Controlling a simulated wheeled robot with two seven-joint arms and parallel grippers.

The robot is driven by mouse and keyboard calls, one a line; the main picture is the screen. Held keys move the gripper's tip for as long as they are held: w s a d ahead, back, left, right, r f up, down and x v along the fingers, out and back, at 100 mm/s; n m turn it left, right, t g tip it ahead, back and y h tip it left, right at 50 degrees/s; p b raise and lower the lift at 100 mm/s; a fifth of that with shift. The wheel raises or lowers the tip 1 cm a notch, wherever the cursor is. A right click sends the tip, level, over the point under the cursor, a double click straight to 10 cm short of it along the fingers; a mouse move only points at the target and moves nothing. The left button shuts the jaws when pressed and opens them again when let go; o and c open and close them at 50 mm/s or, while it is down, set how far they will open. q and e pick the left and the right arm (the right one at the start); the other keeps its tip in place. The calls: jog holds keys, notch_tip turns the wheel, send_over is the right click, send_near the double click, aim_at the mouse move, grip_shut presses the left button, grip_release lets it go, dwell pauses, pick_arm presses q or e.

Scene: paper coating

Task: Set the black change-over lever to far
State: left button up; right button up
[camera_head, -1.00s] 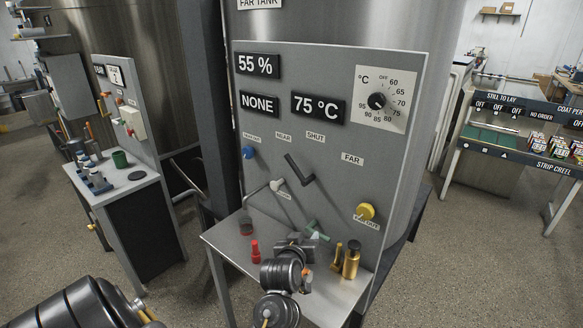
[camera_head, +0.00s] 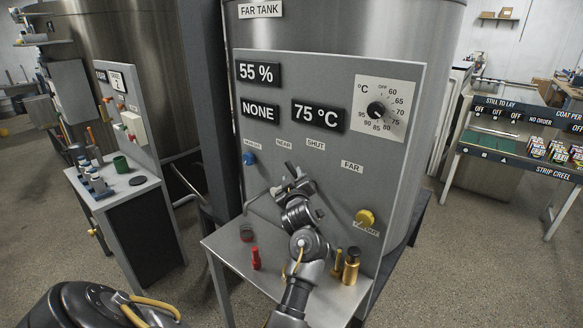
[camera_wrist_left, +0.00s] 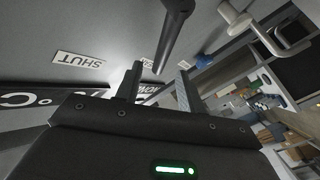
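The black change-over lever (camera_head: 288,167) is on the grey panel, its upper end below the NEAR label (camera_head: 284,143) and the SHUT label (camera_head: 316,145). The FAR label (camera_head: 352,166) is to its right. My left gripper (camera_head: 284,184) is at the panel in front of the lever and hides its lower part. In the left wrist view the lever (camera_wrist_left: 174,35) reaches down with its end between the spread fingers (camera_wrist_left: 159,72). The gripper is open; I cannot tell whether a finger touches it. My right gripper is not in view.
The panel also has a blue knob (camera_head: 249,158), a yellow knob (camera_head: 365,217) and a temperature dial (camera_head: 377,110).

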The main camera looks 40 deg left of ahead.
aim_at(291, 170)
pick_arm(q)
jog(key=p+x, duration=0.1)
jog(key=x, duration=0.5)
jog(key=shift+f, duration=0.1)
jog(key=shift+c, duration=0.2)
grip_shut()
